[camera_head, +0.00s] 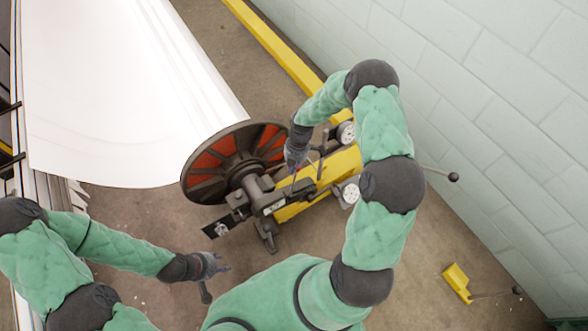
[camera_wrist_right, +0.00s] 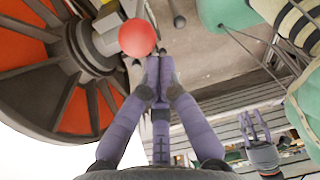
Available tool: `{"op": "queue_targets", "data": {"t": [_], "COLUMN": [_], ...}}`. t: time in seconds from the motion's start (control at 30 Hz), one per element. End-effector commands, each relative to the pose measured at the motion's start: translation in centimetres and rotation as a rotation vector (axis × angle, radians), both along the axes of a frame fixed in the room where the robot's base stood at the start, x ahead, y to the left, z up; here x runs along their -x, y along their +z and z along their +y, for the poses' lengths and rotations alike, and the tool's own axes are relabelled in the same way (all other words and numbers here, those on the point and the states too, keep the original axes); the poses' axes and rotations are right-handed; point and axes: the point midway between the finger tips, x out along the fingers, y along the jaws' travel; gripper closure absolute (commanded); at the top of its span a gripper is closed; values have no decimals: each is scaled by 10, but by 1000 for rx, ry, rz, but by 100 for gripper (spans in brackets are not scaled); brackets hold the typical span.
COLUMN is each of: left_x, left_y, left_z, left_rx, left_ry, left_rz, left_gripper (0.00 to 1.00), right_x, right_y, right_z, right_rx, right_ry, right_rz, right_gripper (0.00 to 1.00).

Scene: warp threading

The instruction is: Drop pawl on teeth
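A ratchet mechanism with dark levers (camera_head: 285,193) sits on the yellow stand beside the large reel (camera_head: 207,165). I cannot single out the pawl or its teeth clearly. My right gripper (camera_head: 293,166) is over the mechanism, beside the reel. In the right wrist view its fingertips (camera_wrist_right: 159,70) are together, with nothing visible between them. A red ball knob (camera_wrist_right: 137,38) is just beyond and left of the tips; I cannot tell whether they touch. My left gripper (camera_head: 221,267) is low and left, apart from the mechanism; in the wrist view (camera_wrist_right: 255,126) its fingers stand apart.
The yellow stand (camera_head: 332,167) has pale wheels. A long lever with a black knob (camera_head: 453,177) sticks out right. A small yellow block (camera_head: 458,281) with a rod lies on the floor. A white sheet (camera_head: 110,90) fills the upper left; a block wall is right.

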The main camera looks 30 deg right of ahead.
Motion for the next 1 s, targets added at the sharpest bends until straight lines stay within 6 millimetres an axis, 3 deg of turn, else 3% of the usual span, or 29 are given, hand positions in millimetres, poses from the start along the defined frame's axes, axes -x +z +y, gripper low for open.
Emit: {"op": "queue_targets", "data": {"t": [0.13, 0.5, 0.7, 1.0], "left_x": [1, 0, 0, 0], "left_y": [5, 22, 25, 25], "left_z": [0, 0, 0, 0], "left_rx": [0, 0, 0, 0], "left_ry": [0, 0, 0, 0], "left_rz": [1, 0, 0, 1], "left_gripper": [60, 60, 60, 60], "right_x": [-2, -5, -6, -6], "right_y": [8, 71, 86, 88], "right_z": [26, -12, -21, -23], "right_rx": [-4, -7, -8, -9], "right_ry": [7, 5, 7, 7], "right_rz": [5, 11, 12, 13], "right_gripper": [100, 100, 100, 100]}}
